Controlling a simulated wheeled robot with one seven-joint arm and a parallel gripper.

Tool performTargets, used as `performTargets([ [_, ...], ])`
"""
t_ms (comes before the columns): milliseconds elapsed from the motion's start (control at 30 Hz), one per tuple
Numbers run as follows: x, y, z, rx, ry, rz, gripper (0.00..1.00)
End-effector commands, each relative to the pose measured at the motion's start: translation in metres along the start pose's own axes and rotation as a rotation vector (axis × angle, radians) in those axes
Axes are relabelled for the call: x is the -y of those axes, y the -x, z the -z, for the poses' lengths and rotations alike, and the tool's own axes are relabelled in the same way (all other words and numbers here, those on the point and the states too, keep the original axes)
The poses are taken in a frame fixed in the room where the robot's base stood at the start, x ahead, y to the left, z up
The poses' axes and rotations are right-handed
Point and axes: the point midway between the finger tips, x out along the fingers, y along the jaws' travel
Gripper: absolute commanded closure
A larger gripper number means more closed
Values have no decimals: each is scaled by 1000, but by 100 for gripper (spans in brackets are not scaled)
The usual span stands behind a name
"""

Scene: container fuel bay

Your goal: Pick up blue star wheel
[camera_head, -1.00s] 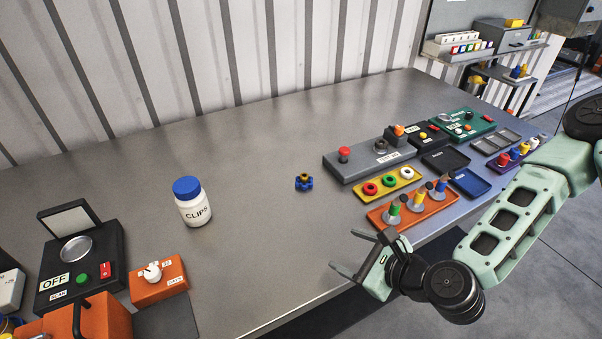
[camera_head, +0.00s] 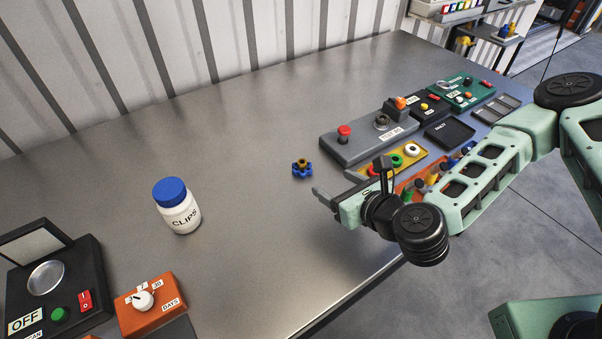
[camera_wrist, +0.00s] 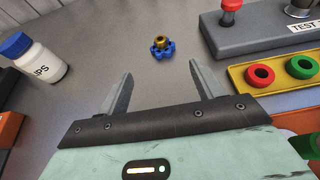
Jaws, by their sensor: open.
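The blue star wheel (camera_head: 302,169), with a brass-coloured centre, sits on the bare metal workbench, left of the grey test panel. It also shows in the wrist view (camera_wrist: 162,48), beyond the fingertips and roughly between their lines. My gripper (camera_head: 333,190) is open and empty over the bench, to the lower right of the wheel in the head view. In the wrist view both fingers of my gripper (camera_wrist: 162,82) stand wide apart with only bench between them. The wheel is clear of the fingers.
A grey test panel (camera_head: 365,146) with a red button and a yellow tray (camera_head: 417,165) of coloured rings stand right of the wheel. A white CLIPS bottle (camera_head: 181,215) with a blue lid stands to the left. The bench between bottle and wheel is clear.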

Motion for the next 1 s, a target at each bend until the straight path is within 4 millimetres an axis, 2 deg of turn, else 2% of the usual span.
performTargets([
  [33, 0, -7, 6, 4, 2, 0, 34],
  [433, 0, -32, 2, 1, 2, 0, 34],
  [700, 0, -83, -2, 1, 1, 1, 34],
  [1000, 0, -106, -2, 0, 0, -1, 34],
])
